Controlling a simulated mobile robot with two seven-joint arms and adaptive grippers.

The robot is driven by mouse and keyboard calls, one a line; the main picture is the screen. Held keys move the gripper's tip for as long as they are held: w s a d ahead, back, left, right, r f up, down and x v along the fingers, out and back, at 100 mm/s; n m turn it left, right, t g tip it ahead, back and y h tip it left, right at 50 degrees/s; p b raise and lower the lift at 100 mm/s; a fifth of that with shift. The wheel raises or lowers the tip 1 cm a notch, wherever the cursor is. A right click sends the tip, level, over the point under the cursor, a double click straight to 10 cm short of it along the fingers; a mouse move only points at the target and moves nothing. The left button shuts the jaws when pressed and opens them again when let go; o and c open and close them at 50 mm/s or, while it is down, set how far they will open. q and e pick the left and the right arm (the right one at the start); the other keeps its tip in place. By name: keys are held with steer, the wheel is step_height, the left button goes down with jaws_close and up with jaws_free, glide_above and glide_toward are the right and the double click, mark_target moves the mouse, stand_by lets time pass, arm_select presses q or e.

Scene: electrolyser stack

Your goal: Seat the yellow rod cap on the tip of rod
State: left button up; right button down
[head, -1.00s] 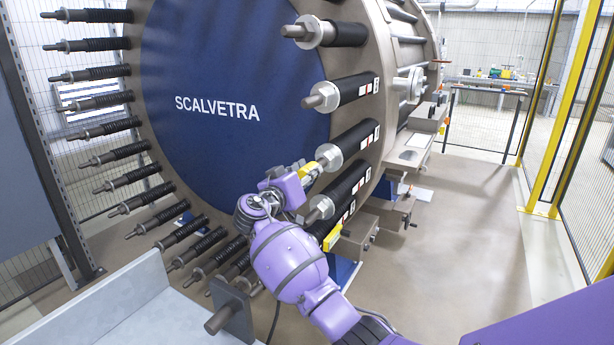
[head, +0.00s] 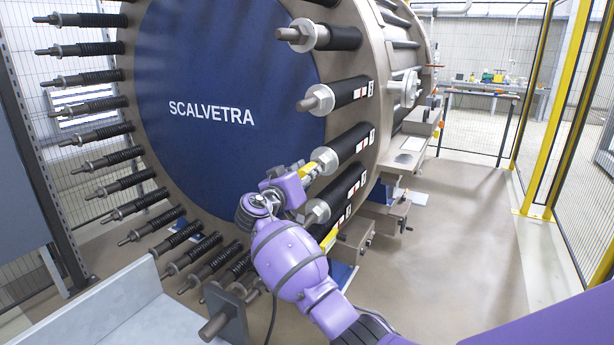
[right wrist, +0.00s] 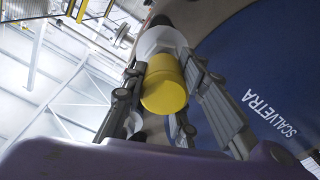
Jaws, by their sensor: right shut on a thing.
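The yellow rod cap (right wrist: 163,88) is a short cylinder between the fingers of my right gripper (right wrist: 167,68) in the right wrist view. The gripper is shut on it. Beyond the cap, a pale nut (right wrist: 160,40) and a black-sleeved rod are roughly in line with it. The cap hides the rod tip, so I cannot tell how far it is on. In the head view, my right gripper (head: 314,165) is at the end of a rod (head: 350,145) on the stack's lower right, with a little yellow (head: 307,168) showing. My left gripper is not in view.
The large round stack end with a blue SCALVETRA face (head: 215,105) is ringed by protruding rods. Another rod (head: 318,211) lies just below my gripper, with a yellow part (head: 330,238) nearby. Open floor (head: 455,250) lies to the right, before a yellow-framed fence (head: 550,120).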

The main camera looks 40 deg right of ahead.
steer(key=c, duration=1.3)
jaws_free()
steer(key=v, duration=1.2)
